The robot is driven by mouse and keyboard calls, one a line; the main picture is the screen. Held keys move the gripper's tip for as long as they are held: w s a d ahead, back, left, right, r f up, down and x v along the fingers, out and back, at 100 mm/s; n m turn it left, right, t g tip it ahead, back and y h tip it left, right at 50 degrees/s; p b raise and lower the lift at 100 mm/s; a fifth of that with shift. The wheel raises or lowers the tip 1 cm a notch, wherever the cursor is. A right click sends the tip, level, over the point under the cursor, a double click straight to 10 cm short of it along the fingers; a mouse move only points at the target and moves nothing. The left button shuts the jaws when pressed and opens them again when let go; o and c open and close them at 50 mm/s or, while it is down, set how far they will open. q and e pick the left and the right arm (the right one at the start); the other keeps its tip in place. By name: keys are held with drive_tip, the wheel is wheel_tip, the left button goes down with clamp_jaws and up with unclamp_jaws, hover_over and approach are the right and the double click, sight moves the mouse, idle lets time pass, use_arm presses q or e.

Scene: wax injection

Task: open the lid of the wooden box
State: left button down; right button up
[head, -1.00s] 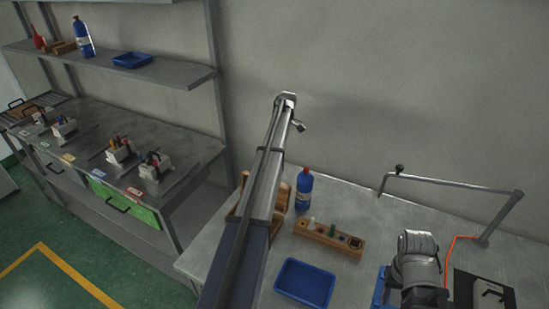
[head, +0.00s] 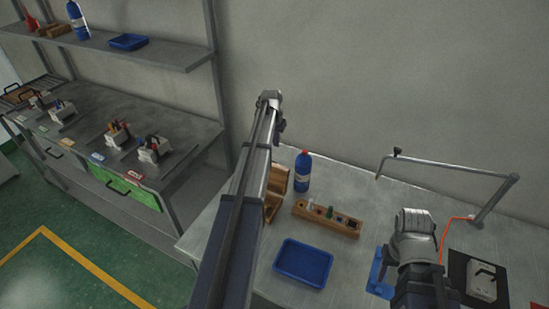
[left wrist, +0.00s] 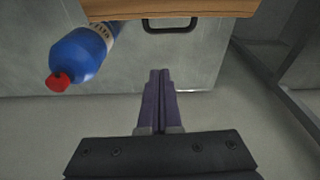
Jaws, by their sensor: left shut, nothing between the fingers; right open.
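The wooden box (head: 278,180) stands on the right-hand table, mostly hidden behind my left arm in the head view. In the left wrist view its wooden edge (left wrist: 170,9) and dark handle (left wrist: 170,27) show at the top. I cannot tell how far the lid is raised. My left gripper (left wrist: 160,73) is shut and empty, its tips apart from the handle in the picture. It also shows at the arm's end in the head view (head: 279,122). My right gripper (head: 414,223) is at the right; its fingers are not clearly visible.
A blue bottle (head: 303,171) stands close beside the box. A wooden rack (head: 328,217) with small items and a blue tray (head: 303,263) are nearby. A bent metal arm (head: 450,166) stands at the right, near a white device (head: 481,281). A shelf (head: 120,60) is at the left.

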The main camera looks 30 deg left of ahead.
use_arm(q)
drive_tip(key=shift+m, duration=0.3)
drive_tip(key=shift+f, duration=0.1)
wheel_tip(320, 180, down, 10)
drive_tip(key=w+b, duration=0.2)
drive_tip(key=b, duration=0.9)
drive_tip(key=s+r+p, duration=0.2)
drive_tip(key=s+p, duration=0.1)
drive_tip(key=shift+s+r, duration=0.15)
drive_tip(key=shift+s, duration=0.05)
